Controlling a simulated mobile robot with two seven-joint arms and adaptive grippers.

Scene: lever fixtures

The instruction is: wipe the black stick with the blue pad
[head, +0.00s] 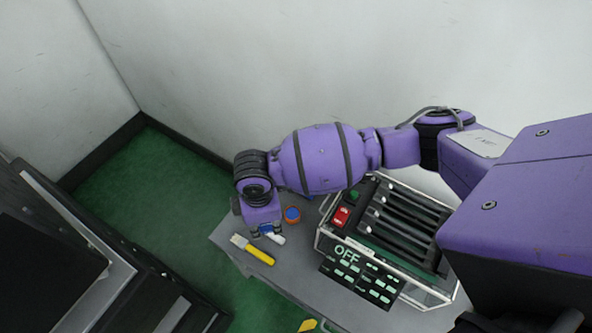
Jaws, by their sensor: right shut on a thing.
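My right gripper (266,231) hangs over the left end of the grey table, its arm coming in from the right. It is shut on a small blue piece, which looks like the blue pad (266,229); the fingers hide most of it. Several black sticks (402,226) lie side by side in the lever fixture (330,243), to the right of the gripper and apart from it. I cannot tell which one is the black stick. My left gripper is not in view.
The fixture has a red switch (342,216), a green button (354,195) and a dark OFF panel (361,279). A wall stands behind the table (293,275).

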